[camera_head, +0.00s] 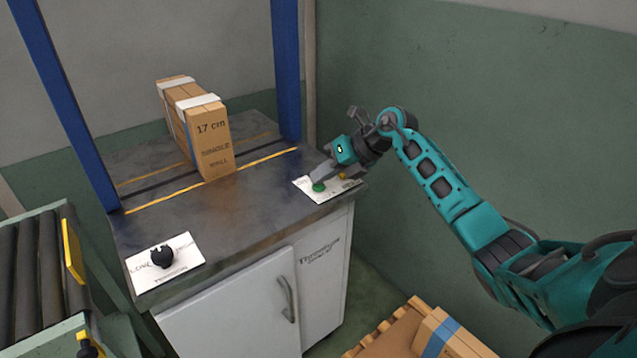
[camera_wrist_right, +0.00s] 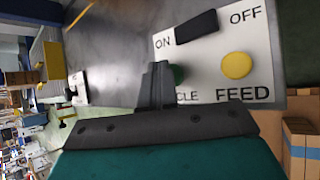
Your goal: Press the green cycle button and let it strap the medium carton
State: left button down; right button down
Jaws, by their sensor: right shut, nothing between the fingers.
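A tall brown carton (camera_head: 207,140) marked "17 cm" stands upright on the dark machine top (camera_head: 190,218), across the yellow line between two blue posts. White bands show over its top; smaller print is hard to read. The green cycle button (camera_head: 318,187) sits on a white panel at the right edge of the top. My right gripper (camera_head: 322,172) is shut and empty, its fingertips right at the green button. In the right wrist view the fingers (camera_wrist_right: 155,85) partly hide the button (camera_wrist_right: 177,75); I cannot tell whether it is pressed. My left gripper is not in view.
The panel also has a yellow FEED button (camera_wrist_right: 237,65) and a black ON/OFF switch (camera_wrist_right: 196,26). A black knob (camera_head: 162,256) sits on another plate at the front left. A roller conveyor (camera_head: 35,265) stands left. A blue-banded carton (camera_head: 445,338) lies low at the front.

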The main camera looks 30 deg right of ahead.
aim_at(323, 186)
jog(key=shift+r+p, duration=0.85)
jog(key=shift+r, duration=0.05)
notch_tip(323, 186, up, 5)
jog(key=p, duration=0.4)
dwell(0.5)
